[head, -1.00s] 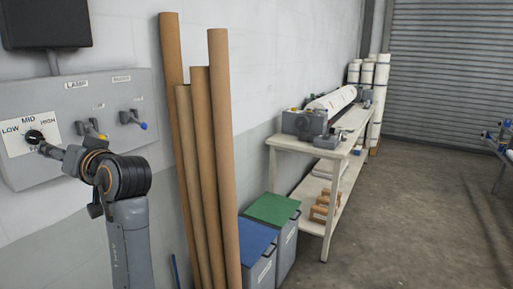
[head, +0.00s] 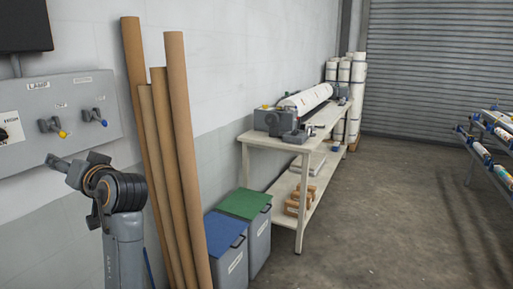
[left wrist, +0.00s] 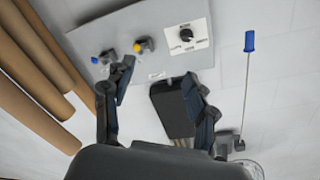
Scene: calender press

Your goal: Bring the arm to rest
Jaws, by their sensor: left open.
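My left arm comes up at the lower left of the head view, and its gripper (head: 62,163) is in front of the grey control panel (head: 75,118). In the left wrist view the two fingers of my left gripper (left wrist: 160,95) stand wide apart with nothing between them. The panel also shows there, with the black selector knob (left wrist: 186,35) on its white plate, a yellow-tipped lever (left wrist: 144,45) and a blue-tipped lever (left wrist: 104,57). The fingers appear apart from the panel. My right gripper is not in view.
Tall brown cardboard tubes (head: 182,160) lean on the wall right of my left arm. Bins with blue (head: 226,232) and green (head: 245,203) lids stand beside them. A white bench (head: 279,142) carries a roller machine. A rack (head: 490,150) stands at the right. The middle floor is clear.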

